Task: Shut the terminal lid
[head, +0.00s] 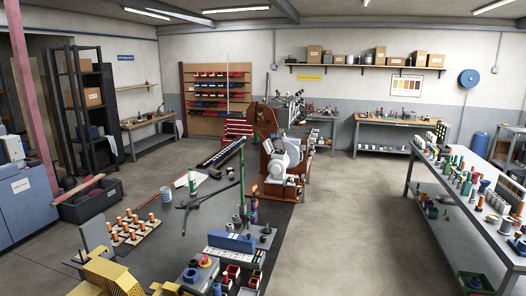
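I cannot single out a terminal lid with certainty. On the dark bench in the foreground, a long blue piece (232,242) stands behind a pale strip with small dark and coloured marks (230,256). It may be a lid, but at this size I cannot tell whether it is hinged, open or shut. A blue-grey box with a red round knob (205,262) sits to its left. My gripper is not recognisable in the head view, so its place relative to these things does not show.
A brown and white machine (283,158) stands at the bench's far end. Orange spools (130,228) stand at the left, near a yellow perforated part (112,277). A spool-laden table (470,212) stands at the right. The floor between (345,230) is clear.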

